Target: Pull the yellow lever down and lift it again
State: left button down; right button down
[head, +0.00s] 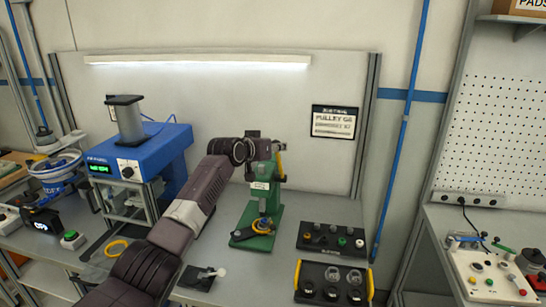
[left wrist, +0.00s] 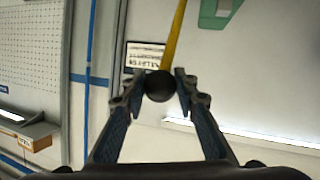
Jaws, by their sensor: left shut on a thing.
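A green arbor press (head: 259,212) stands on the bench in the head view, and a green part of it (left wrist: 222,8) shows at the top of the left wrist view. Its yellow lever (head: 281,163) is at the upper right of the press, mostly behind my arm. In the left wrist view the yellow lever (left wrist: 175,35) ends in a black round knob (left wrist: 160,86). My left gripper (left wrist: 156,88) is shut on this knob, with one finger on each side. In the head view the left gripper (head: 254,137) is at the press top, partly hidden by its own wrist.
A blue machine (head: 140,150) with a green display stands left of the press. Black trays (head: 331,238) with small parts and a yellow-handled carrier (head: 333,285) lie to the right. A label sign (head: 334,122) hangs on the back panel. A control panel (head: 490,277) sits far right.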

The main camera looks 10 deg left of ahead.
pick_arm(q)
jog(key=shift+w+r+g+p, duration=0.3)
jog(key=shift+w+r+g, duration=0.1)
jog(key=shift+w+r, duration=0.6)
jog(key=shift+r, duration=0.15)
jog(key=c, duration=1.9)
grip_release()
jog(key=o, duration=0.4)
jog(key=shift+w+d+f, duration=0.1)
jog(key=shift+w+f, duration=0.15)
jog(key=shift+f, duration=0.15)
jog(key=shift+s, duration=0.1)
jog(key=shift+v, duration=5.9)
jog(key=shift+r, duration=0.15)
